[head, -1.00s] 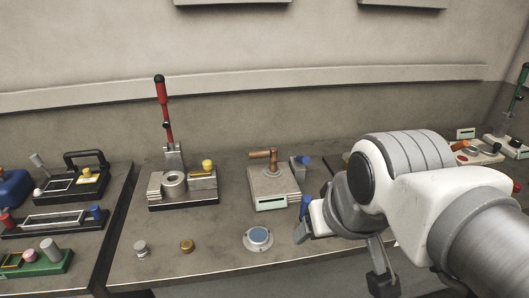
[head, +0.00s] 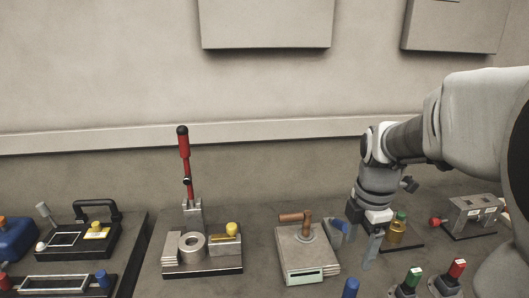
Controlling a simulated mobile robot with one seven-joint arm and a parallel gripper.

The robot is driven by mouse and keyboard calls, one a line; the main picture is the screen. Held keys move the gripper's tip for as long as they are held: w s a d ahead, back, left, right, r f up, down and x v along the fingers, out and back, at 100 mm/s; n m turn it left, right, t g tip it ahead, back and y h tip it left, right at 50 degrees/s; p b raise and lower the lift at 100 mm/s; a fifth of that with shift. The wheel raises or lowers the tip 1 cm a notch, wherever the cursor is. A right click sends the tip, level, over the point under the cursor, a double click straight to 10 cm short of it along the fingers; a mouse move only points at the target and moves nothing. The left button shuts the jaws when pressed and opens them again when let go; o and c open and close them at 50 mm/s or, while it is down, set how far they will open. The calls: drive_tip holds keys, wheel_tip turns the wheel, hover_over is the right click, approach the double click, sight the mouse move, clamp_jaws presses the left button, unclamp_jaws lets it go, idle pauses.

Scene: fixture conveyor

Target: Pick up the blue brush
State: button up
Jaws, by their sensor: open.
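No object shows clearly as a brush. A small blue piece (head: 339,228) sits just behind the right side of the grey fixture with the brown handle, partly hidden by my gripper. A blue rounded top (head: 351,287) shows at the bottom edge, cut off by the frame. I cannot tell which of these is the blue brush. My gripper (head: 361,238) points down just right of the small blue piece, with its fingers apart and nothing visible between them. I cannot tell if it touches that piece.
The grey fixture (head: 309,262) stands left of my gripper. A brass-coloured cylinder with a green top (head: 398,228) stands close on its right. Green (head: 412,281) and red (head: 453,272) handled pieces stand in front. A red upright lever (head: 184,150) rises further left.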

sight(349, 295)
drive_tip(key=f, duration=0.6)
drive_tip(key=d+f+n+b, duration=0.1)
drive_tip(key=f, duration=0.5)
drive_tip(key=w+f+n, duration=0.1)
drive_tip(key=f, duration=0.6)
drive_tip(key=shift+d+g, duration=0.25)
drive_tip(key=shift+g, duration=0.05)
clamp_jaws()
